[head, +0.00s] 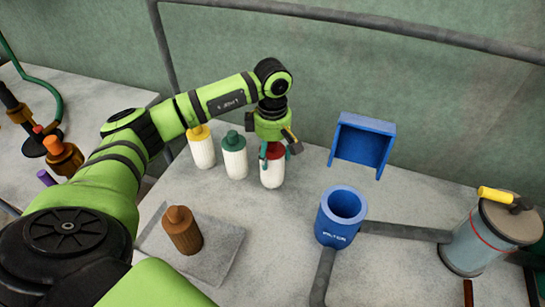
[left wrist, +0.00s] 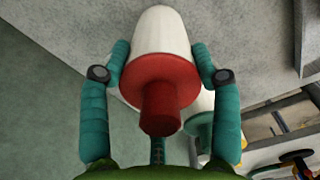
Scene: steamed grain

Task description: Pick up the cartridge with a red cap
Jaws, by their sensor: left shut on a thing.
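The red-capped cartridge (head: 272,172) is white and stands upright at the right end of a row on the table in the head view. My left gripper (head: 273,156) comes down on it from above, shut with a finger on either side near the red cap. In the left wrist view the cartridge's red cap (left wrist: 160,85) and white body lie between the two teal fingers (left wrist: 160,75). Whether its base touches the table cannot be told. My right gripper is not in view.
A green-capped cartridge (head: 234,160) and a yellow-capped cartridge (head: 201,150) stand just left. A blue cylinder (head: 338,222), blue bracket (head: 362,140) and grey tank (head: 480,240) are to the right.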

